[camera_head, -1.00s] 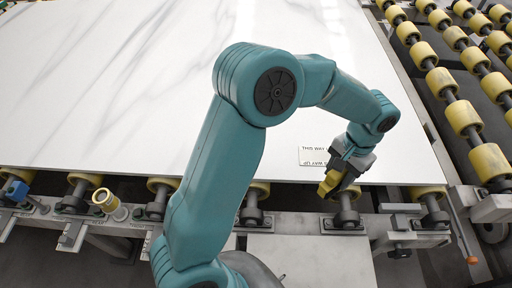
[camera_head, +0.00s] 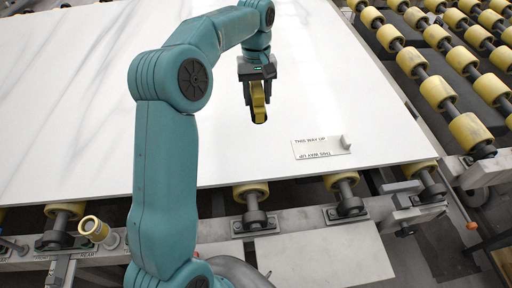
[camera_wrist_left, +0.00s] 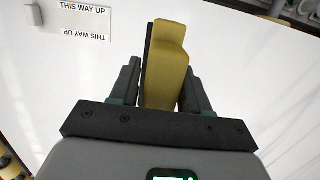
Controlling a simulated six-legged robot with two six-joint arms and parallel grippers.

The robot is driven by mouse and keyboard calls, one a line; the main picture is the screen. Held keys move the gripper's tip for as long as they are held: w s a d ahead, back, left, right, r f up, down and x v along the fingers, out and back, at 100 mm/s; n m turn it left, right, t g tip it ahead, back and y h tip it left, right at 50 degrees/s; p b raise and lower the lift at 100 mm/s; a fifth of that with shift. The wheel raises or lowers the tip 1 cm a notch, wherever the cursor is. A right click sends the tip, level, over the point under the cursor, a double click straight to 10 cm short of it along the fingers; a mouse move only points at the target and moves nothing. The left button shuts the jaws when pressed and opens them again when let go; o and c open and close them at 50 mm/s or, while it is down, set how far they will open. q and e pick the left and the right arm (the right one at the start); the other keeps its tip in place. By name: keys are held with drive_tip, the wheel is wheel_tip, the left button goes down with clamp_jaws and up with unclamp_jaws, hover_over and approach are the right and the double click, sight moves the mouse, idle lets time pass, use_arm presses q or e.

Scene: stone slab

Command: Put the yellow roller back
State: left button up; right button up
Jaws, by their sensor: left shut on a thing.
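My left gripper (camera_head: 258,84) is above the white slab (camera_head: 90,110), shut on a yellow block with a dark face (camera_head: 258,101). The block is long and tapered; I cannot tell if it is a roller. In the left wrist view the block (camera_wrist_left: 165,65) stands between the two dark fingers (camera_wrist_left: 160,88). A short yellow roller with a pale end (camera_head: 95,229) stands tilted at the front rail, left of my arm. Yellow rollers (camera_head: 250,193) on dark shafts sit along the slab's front edge. My arm hides part of this row. My right gripper is not in view.
A white label with "THIS WAY UP" (camera_head: 318,147) lies on the slab, with a small pale piece (camera_head: 346,142) at its right end. Rows of yellow rollers (camera_head: 470,131) fill the right side. A grey rail (camera_head: 300,219) runs along the front.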

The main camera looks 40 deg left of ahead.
use_arm(q)
wheel_tip(320, 180, down, 19)
drive_tip(key=shift+w+r+p, duration=0.1)
drive_tip(key=shift+r+p, duration=0.05)
drive_tip(key=shift+p, duration=0.6)
drive_tip(key=shift+w+f, duration=0.1)
drive_tip(key=shift+f, duration=0.1)
drive_tip(key=shift+f, duration=0.15)
drive_tip(key=o, duration=1.2)
